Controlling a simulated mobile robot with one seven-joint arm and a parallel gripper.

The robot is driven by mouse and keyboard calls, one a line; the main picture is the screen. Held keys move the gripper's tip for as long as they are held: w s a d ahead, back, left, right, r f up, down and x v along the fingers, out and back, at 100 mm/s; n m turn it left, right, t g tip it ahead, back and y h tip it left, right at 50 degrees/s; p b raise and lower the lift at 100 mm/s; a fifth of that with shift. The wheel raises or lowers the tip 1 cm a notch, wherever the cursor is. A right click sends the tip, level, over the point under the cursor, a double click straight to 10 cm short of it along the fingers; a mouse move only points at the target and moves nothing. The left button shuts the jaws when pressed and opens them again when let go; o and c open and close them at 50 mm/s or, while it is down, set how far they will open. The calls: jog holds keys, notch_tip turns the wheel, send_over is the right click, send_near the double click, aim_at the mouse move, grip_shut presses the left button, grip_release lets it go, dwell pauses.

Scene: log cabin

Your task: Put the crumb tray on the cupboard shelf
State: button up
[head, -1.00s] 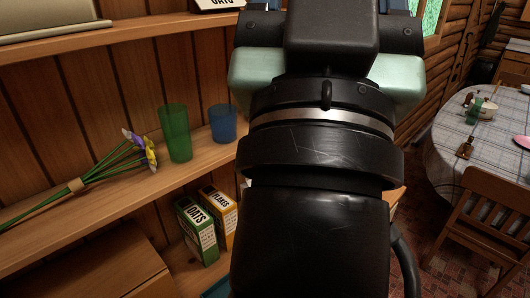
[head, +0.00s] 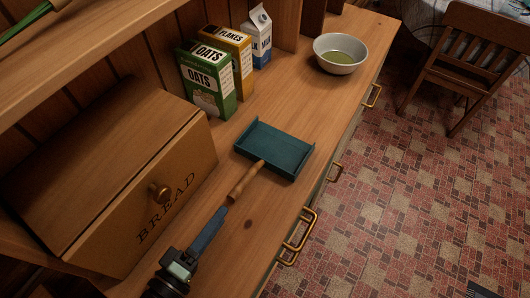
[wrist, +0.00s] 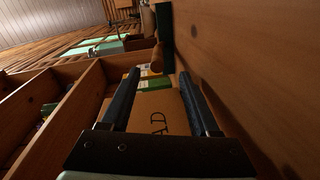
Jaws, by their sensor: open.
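The crumb tray (head: 273,150) is a shallow teal tray with a wooden handle (head: 246,181). It lies on the wooden counter, with its handle pointing toward my gripper (head: 223,209). My gripper is open, low over the counter in front of the bread box, with its fingertips close to the handle's end. In the wrist view, the handle end (wrist: 157,60) shows in the gap between the two fingertips, and a teal part of the tray (wrist: 166,28) shows beyond it. I cannot tell whether the fingers touch it. A wooden cupboard shelf (head: 60,70) crosses the upper left of the head view.
The bread box (head: 105,175) stands close left of my gripper. Oats (head: 207,80), flakes (head: 236,58) and milk (head: 260,38) cartons stand behind the tray. A bowl (head: 340,54) is further along the counter. Green stems (head: 25,20) lie on the shelf.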

jog(key=p, duration=0.1)
send_near(251, 170)
jog(key=shift+w+d+f, duration=1)
jog(key=shift+w+d, duration=0.05)
jog(key=shift+w, duration=0.2)
jog(key=shift+a+r+p+x, duration=0.15)
jog(key=shift+p+x, duration=0.2)
jog(key=shift+x, duration=1)
jog(key=shift+a+r+p+x, duration=0.1)
jog(key=shift+r+p+x, duration=0.2)
jog(key=shift+x, duration=1)
jog(key=shift+w+f, duration=0.15)
jog(key=shift+f, duration=0.05)
grip_shut()
